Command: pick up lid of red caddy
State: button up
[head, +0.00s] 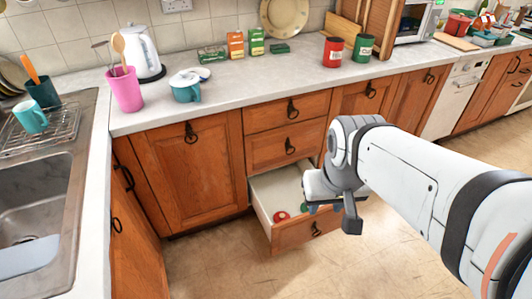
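The red caddy (333,51) stands on the counter beside a green caddy (362,48); its top looks dark and open. A small round red lid (281,216) lies inside the open drawer (262,203), at its front left. A green round piece (304,207) lies to its right, partly hidden by my arm. My gripper (314,209) is over the right part of the drawer, right of the red lid and apart from it in the picture. My wrist hides most of the fingers, so their opening is not clear.
The drawer sticks out below two closed drawers, its front (300,233) facing the floor space. The counter (250,75) holds a kettle (143,54), a pink utensil pot (125,90), a teal pot (186,88) and several small boxes. The floor ahead is clear.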

aim_at(282, 217)
jog(key=z, duration=0.05)
jog(key=i, duration=1)
jog(key=u, duration=0.05)
